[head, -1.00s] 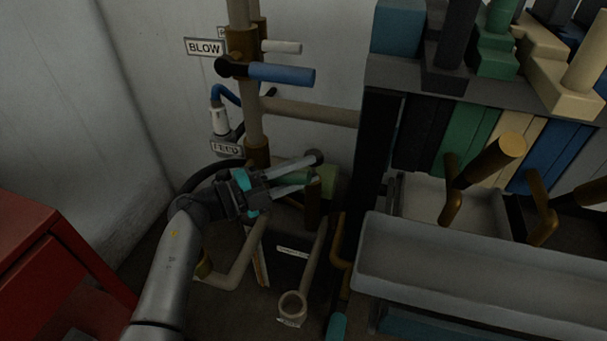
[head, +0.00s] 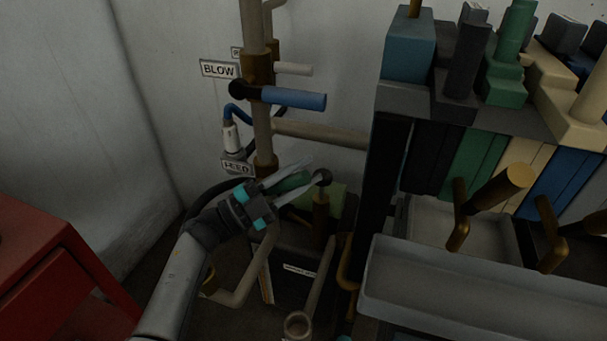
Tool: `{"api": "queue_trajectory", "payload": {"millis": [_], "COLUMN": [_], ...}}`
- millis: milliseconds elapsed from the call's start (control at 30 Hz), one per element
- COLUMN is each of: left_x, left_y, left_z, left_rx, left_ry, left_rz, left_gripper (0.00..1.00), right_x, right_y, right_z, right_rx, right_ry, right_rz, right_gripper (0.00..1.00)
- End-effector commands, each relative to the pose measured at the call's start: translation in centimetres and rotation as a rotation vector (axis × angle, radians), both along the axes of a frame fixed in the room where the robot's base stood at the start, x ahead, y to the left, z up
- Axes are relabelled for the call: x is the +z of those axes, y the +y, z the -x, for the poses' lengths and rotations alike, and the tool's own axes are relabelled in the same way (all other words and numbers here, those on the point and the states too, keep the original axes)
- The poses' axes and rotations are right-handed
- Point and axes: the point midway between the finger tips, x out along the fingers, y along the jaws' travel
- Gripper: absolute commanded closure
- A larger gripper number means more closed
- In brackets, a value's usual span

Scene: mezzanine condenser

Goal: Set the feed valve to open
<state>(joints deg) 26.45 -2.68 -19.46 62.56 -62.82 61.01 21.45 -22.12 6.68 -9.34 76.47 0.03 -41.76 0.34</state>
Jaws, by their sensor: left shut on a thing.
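The handle points left and slightly down from the hub in the picture. A FEED label (head: 237,167) is on the left of the upright pipe, a little above the gripper. The fingers hide part of the handle. My right gripper is out of view.
Above, a blue lever (head: 293,98) sticks out right beside the BLOW label (head: 219,69), with a white lever (head: 294,69) higher. A grey trough (head: 450,290) and coloured blocks stand right. A red cabinet (head: 50,265) is at left.

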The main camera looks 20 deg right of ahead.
Motion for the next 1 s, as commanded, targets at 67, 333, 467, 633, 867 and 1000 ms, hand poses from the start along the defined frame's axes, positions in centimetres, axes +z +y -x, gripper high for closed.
{"api": "queue_trajectory", "payload": {"millis": [67,333,467,633,867,1000], "left_x": [0.0,0.0,0.0,0.0,-0.3,-0.3], "left_y": [0.0,0.0,0.0,0.0,1.1,2.9], "left_z": [0.0,0.0,0.0,0.0,0.2,0.6], "left_rx": [0.000,0.000,0.000,0.000,0.001,0.002], "left_ry": [0.000,-0.001,-0.001,-0.001,0.000,0.001], "left_rz": [0.000,-0.001,-0.001,-0.001,-0.004,-0.005], "left_gripper": [1.00,0.48,0.38,0.38,0.38,0.38], "right_x": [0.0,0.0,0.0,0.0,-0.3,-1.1], "right_y": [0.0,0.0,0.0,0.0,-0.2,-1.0], "right_z": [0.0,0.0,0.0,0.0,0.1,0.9], "right_rx": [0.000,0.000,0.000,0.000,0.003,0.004], "right_ry": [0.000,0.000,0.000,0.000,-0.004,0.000], "right_rz": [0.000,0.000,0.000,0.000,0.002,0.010], "right_gripper": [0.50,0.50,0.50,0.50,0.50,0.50]}}
